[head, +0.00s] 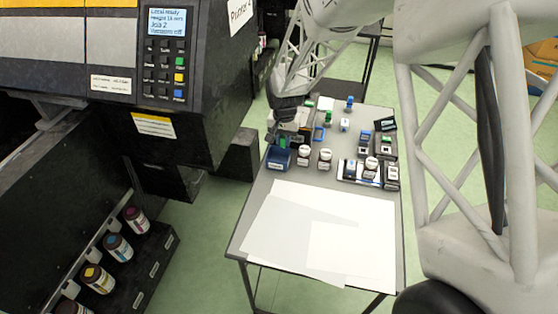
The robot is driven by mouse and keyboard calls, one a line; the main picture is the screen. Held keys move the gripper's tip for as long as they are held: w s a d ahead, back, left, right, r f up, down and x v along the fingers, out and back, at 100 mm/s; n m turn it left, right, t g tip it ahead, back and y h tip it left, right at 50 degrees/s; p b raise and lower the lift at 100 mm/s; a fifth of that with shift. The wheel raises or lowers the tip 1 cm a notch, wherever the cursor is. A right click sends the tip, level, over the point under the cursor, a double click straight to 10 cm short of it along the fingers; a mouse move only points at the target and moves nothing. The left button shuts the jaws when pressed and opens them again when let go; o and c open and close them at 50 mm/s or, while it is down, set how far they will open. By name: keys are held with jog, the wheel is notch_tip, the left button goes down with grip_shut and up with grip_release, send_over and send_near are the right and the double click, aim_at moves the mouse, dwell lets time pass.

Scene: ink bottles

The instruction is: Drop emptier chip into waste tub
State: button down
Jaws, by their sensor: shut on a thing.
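My gripper (284,134) is at the left edge of the small table and points down. It is shut on a small green piece (283,142), which looks like the chip. The piece shows just above a dark blue tub (279,158), likely the waste tub. I cannot tell whether the piece is above the rim or partly inside. The inside of the tub is hidden, and the fingertips are small and partly hidden.
Two white-capped bottles (304,156) stand right of the tub. Several dark bottles and a tray (348,170) stand at the table's right. White sheets (325,228) cover the front. A large printer (190,80) stands at left, with ink bottles (118,247) below it.

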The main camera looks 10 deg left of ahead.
jog(key=shift+f, duration=0.3)
jog(key=c, duration=0.9)
grip_release()
jog(key=shift+c, duration=0.2)
jog(key=shift+r, duration=3.9)
jog(key=shift+d, duration=0.1)
